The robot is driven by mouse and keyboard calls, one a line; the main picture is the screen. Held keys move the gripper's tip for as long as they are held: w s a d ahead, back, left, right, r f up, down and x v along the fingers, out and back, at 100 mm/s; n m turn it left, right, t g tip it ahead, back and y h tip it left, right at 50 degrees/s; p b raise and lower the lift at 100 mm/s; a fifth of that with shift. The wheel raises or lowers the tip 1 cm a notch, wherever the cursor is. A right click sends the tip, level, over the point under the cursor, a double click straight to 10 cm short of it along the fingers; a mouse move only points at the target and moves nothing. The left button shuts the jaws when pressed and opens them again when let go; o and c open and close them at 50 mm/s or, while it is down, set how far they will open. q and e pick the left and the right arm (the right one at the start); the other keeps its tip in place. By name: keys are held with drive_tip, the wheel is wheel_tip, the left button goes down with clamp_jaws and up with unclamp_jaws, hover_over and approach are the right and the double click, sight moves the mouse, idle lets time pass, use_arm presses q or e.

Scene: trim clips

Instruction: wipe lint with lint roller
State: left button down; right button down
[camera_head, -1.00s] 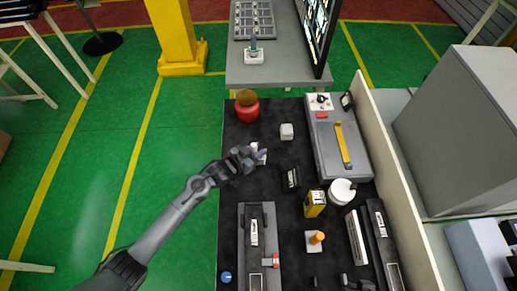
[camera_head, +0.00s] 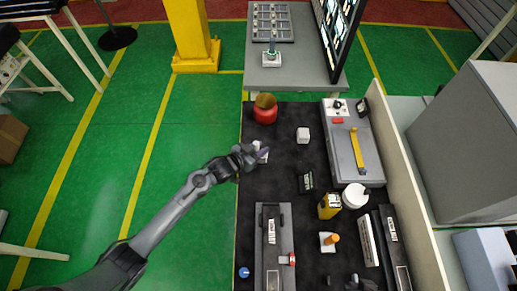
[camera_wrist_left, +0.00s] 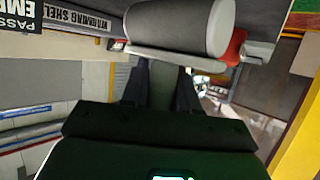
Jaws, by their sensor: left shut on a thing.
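No lint can be made out. A dark part at the bottom edge of the head view may be my right gripper (camera_head: 361,284); its jaws are not clear.
A red pot (camera_head: 265,113) and a white block (camera_head: 303,135) stand farther back. A grey box with a yellow bar (camera_head: 357,149) is at the right. A yellow item (camera_head: 329,206), a white roll (camera_head: 355,196) and a grey fixture (camera_head: 273,250) are nearer. A low partition (camera_head: 404,185) edges the right side.

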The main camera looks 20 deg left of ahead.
use_arm(q)
wheel_tip(320, 180, up, 4)
drive_tip(key=p, duration=0.3)
drive_tip(key=shift+r, duration=0.2)
drive_tip(key=shift+r+p, duration=0.2)
drive_tip(key=shift+p, duration=0.25)
